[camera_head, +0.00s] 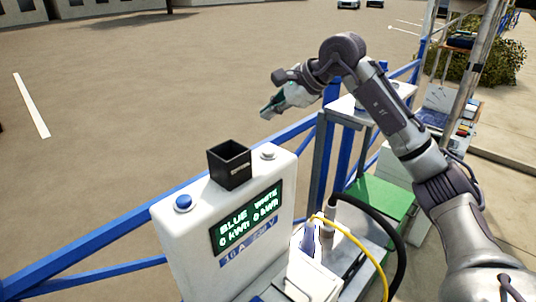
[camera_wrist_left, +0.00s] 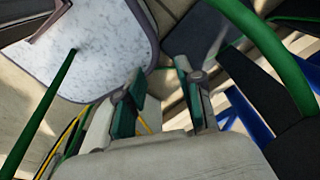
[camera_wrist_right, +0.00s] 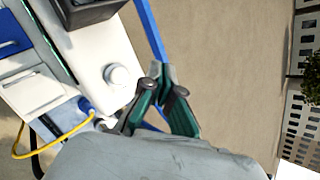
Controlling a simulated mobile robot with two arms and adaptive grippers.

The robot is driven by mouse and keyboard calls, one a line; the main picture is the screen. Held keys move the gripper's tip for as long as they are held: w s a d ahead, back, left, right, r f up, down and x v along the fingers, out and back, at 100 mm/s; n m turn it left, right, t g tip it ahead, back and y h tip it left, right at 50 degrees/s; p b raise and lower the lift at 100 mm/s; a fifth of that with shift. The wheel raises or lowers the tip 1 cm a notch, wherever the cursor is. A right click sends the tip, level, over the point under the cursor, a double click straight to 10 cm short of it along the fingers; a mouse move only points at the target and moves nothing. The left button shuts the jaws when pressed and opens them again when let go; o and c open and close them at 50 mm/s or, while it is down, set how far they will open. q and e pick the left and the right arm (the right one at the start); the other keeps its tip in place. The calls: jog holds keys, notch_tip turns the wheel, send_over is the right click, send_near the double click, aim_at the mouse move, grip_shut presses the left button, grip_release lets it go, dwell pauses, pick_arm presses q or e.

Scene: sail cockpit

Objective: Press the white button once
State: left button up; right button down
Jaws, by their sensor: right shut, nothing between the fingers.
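The white button (camera_head: 268,153) is a round knob on the right end of the top of a white charging pedestal (camera_head: 178,246). In the right wrist view the white button (camera_wrist_right: 117,75) is left of the fingers. My right gripper (camera_head: 268,112) is shut and empty, in the air above and beyond the button in the head view, apart from it. Its closed fingertips show in the right wrist view (camera_wrist_right: 164,74). My left gripper (camera_wrist_left: 160,85) is seen only in the left wrist view, fingers apart with nothing between them.
A blue button (camera_head: 183,202) sits on the pedestal's left end. A black open box (camera_head: 230,166) stands between the buttons. The green display (camera_head: 247,216) reads BLUE and WHITE, each 0 kWh. A blue railing (camera_head: 110,243) runs behind. Yellow (camera_head: 368,252) and black cables hang at right.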

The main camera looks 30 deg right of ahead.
jog(key=b, duration=0.4)
send_over(270, 151)
notch_tip(270, 151, down, 6)
jog(key=shift+d+r, duration=0.1)
jog(key=shift+r, duration=0.15)
jog(key=shift+w+f+b, duration=0.1)
jog(key=shift+f+b, duration=0.25)
jog(key=shift+f, duration=0.3)
jog(key=shift+f, duration=0.15)
jog(key=shift+f, duration=0.25)
jog(key=shift+f+b, duration=0.6)
jog(key=shift+b, duration=0.1)
dwell(0.8)
jog(key=shift+r+p, duration=0.85)
jog(key=shift+r, duration=0.15)
